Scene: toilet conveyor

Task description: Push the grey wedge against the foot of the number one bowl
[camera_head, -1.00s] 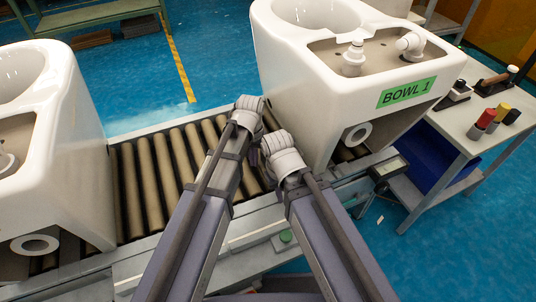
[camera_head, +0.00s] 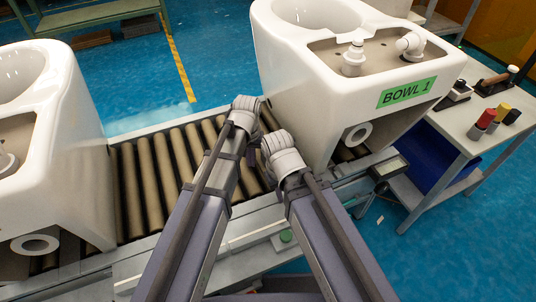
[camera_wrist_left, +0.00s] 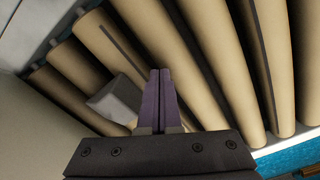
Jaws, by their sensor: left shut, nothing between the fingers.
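The number one bowl (camera_head: 300,90) is large and white, with a green BOWL 1 label, and stands on the roller conveyor at the right. In the left wrist view the small grey wedge (camera_wrist_left: 116,100) lies on the rollers, just left of my left gripper (camera_wrist_left: 160,75). The fingers are shut and empty, and appear close beside the wedge; I cannot tell if they touch. A pale surface at the lower left of that view may be the bowl. In the head view the wedge is hidden, and my left gripper (camera_head: 252,158) barely shows beneath its wrist. My right arm's fingers are hidden.
A second white bowl (camera_head: 60,150) stands on the conveyor at the left. Bare rollers (camera_head: 150,180) lie between the bowls. A metal rail (camera_head: 240,233) runs along the near side. A grey workbench (camera_head: 470,125) with tools stands at the right.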

